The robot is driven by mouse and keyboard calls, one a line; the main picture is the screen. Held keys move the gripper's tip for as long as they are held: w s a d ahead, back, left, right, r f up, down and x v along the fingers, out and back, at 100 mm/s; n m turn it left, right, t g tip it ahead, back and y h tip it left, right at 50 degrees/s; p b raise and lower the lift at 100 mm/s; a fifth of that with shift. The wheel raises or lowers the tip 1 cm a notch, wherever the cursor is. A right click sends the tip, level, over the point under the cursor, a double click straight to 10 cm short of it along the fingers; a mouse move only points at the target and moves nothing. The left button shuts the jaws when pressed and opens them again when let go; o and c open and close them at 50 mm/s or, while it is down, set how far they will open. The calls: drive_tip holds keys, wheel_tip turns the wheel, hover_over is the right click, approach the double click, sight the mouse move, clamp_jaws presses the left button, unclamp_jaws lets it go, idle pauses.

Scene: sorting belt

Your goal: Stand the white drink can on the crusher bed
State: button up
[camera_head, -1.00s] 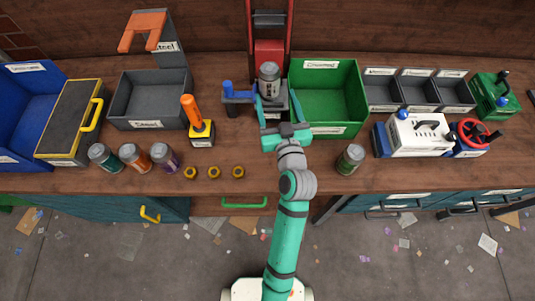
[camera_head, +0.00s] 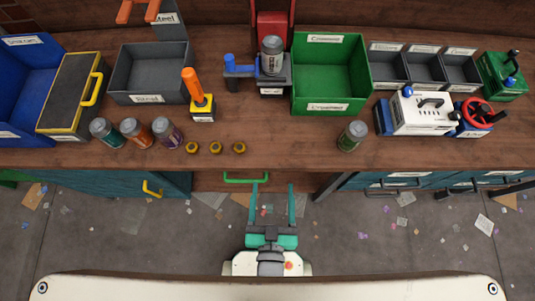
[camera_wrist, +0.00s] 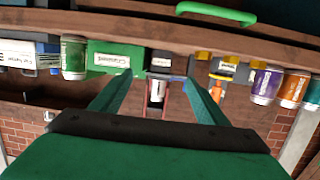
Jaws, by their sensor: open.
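The white drink can (camera_head: 271,58) stands upright on the bed of the crusher (camera_head: 274,80), the dark press with a red block and red posts at the back middle. In the wrist view, which is upside down, the can (camera_wrist: 157,92) shows small and far off between my fingers. My gripper (camera_head: 272,187) is open and empty. It is in front of the bench, well apart from the can. Its two green fingers also show in the wrist view (camera_wrist: 158,85).
A green bin (camera_head: 355,92) stands right of the crusher, and a blue lever (camera_head: 229,64) at its left. A green can (camera_head: 351,136) is at the front right. Three cans, including a teal one (camera_head: 105,132), and brass nuts (camera_head: 215,148) line the front left. The middle bench top is clear.

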drive_tip(key=a+v, duration=0.1)
drive_tip(key=v, duration=0.5)
drive_tip(key=shift+s+r+n+y, duration=0.2)
drive_tip(key=shift+r+n+y, duration=0.05)
drive_tip(key=shift+n+y, duration=0.05)
drive_tip(key=shift+a, duration=0.1)
idle(0.6)
